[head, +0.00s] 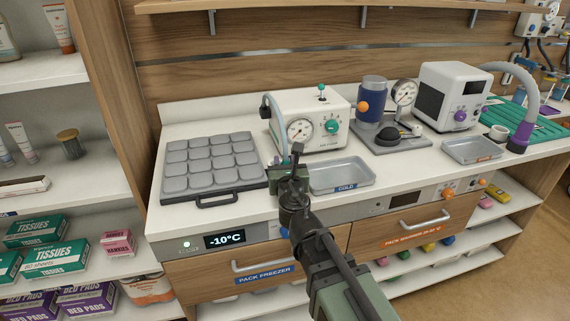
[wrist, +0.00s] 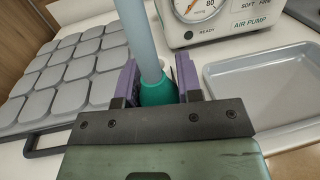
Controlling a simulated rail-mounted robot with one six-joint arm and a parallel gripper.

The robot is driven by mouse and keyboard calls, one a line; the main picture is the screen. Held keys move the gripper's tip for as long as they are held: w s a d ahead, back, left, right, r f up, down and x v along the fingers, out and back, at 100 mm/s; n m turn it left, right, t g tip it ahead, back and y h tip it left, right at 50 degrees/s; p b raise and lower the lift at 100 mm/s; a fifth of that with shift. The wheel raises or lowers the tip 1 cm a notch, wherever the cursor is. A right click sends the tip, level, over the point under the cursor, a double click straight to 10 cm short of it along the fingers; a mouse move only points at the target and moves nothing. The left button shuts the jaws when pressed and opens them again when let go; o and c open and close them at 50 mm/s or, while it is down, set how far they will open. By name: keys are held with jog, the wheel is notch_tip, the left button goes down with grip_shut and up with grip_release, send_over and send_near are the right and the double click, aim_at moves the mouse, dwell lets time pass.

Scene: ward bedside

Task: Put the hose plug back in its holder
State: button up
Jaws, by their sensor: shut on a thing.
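The hose plug (wrist: 158,93) is green, at the end of a pale grey-blue hose (wrist: 138,35). In the wrist view it sits between the purple fingers of my gripper (wrist: 158,82), which is shut on it. In the head view the hose (head: 281,122) comes from a dark fitting on the left of the white air pump (head: 322,118) down to my gripper (head: 277,170), over the counter in front of the pump. The plug's lower end is hidden by my gripper. I cannot make out its holder clearly; a small white rounded piece shows just behind the plug in the wrist view.
A grey pad tray (head: 212,198) lies to the left, and a shallow grey tray (head: 341,187) marked COLD lies close on the right. A blue canister (head: 373,102) and a gauge (head: 404,93) stand further right, near a purple-ended hose (head: 517,144). A narrow counter strip is bare in front.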

jog(key=shift+f+b, duration=0.3)
jog(key=shift+f, duration=0.1)
jog(key=o, duration=1)
jog(key=shift+r, duration=0.1)
notch_tip(320, 180, up, 20)
jog(key=p, duration=2)
